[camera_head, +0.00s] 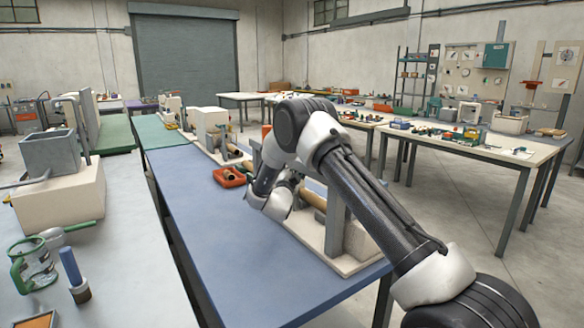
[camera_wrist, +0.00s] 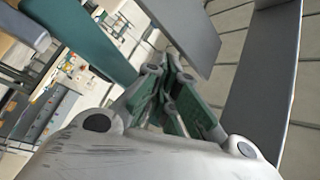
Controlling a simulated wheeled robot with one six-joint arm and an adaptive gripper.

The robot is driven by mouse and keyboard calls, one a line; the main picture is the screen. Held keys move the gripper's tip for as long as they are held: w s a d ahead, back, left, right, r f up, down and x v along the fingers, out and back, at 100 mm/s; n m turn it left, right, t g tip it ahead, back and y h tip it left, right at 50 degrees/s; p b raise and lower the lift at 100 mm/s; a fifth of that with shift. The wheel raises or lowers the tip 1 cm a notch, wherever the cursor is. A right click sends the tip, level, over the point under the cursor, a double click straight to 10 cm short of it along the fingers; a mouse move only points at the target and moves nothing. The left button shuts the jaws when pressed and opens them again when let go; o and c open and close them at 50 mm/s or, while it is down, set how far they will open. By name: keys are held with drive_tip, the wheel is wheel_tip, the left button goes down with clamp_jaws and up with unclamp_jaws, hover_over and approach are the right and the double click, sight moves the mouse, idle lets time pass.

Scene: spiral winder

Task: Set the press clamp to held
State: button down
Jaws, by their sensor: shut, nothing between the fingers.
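The winder (camera_head: 335,258) stands on the blue table, with a pale base board, a grey upright and a tan roller (camera_head: 312,197). My arm covers much of it in the head view. I cannot make out which part is the press clamp or how it is set. My gripper (camera_wrist: 168,72) shows in the wrist view with its green-grey fingers together and nothing between them. A grey bar (camera_wrist: 182,28) lies just beyond the fingertips, and a wide grey slab (camera_wrist: 265,75) stands to their right. I cannot tell whether the fingers touch either one. The head view hides the gripper behind my arm.
The blue table (camera_head: 215,245) is clear at its front left. An orange bin (camera_head: 229,177) sits beside the winder. A white machine (camera_head: 209,130) stands farther back. A teal bar (camera_wrist: 85,42) crosses the upper left of the wrist view. Open floor lies to the right.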

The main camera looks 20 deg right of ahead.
drive_tip(key=shift+w+d, duration=0.1)
drive_tip(key=shift+d, duration=0.15)
drive_tip(key=shift+a, duration=0.2)
idle(0.4)
drive_tip(key=shift+s+a, duration=0.3)
drive_tip(key=shift+a, duration=0.6)
drive_tip(key=shift+s+a, duration=0.35)
drive_tip(key=shift+a, duration=0.5)
drive_tip(key=shift+s+a, duration=0.3)
drive_tip(key=shift+a, duration=0.6)
drive_tip(key=shift+s+a, duration=0.25)
drive_tip(key=shift+a, duration=0.55)
drive_tip(key=shift+s+a, duration=0.25)
drive_tip(key=shift+a, duration=0.5)
drive_tip(key=shift+s+a, duration=0.25)
drive_tip(key=shift+a, duration=0.55)
